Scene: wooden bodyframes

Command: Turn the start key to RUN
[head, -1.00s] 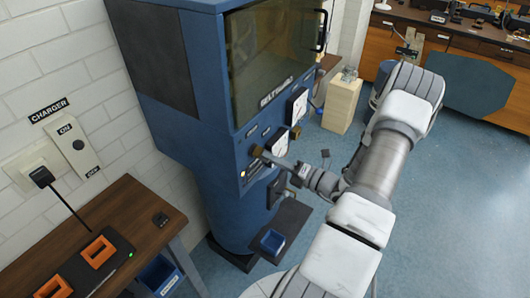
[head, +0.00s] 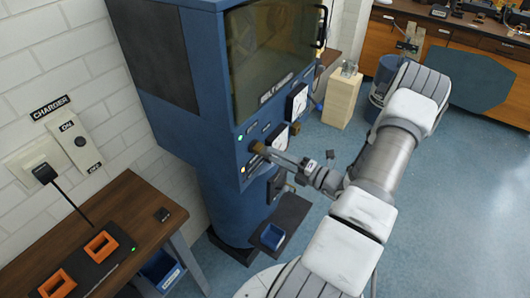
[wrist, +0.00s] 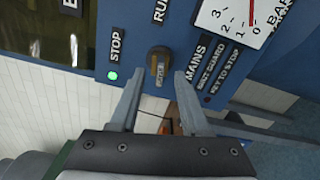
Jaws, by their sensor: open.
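The start key (wrist: 157,60) is a dark, brownish knob with a pale lettered tag on the blue panel, among the STOP (wrist: 115,46), RUN (wrist: 160,10) and MAINS (wrist: 196,56) labels. I cannot tell for certain which label it points to. A green lamp (wrist: 112,75) glows beside STOP. My gripper (wrist: 157,76) is open, with one fingertip at each side of the key's near end; I see no clear contact. In the head view, my gripper (head: 272,156) is at the blue machine's front panel, by the brown knob (head: 258,146).
A dial gauge (wrist: 232,18) is right of the key in the wrist view. A shelf with a blue bin (head: 272,237) is below the panel. A wooden table (head: 140,225) with a charger stands left. Blue floor is open at right.

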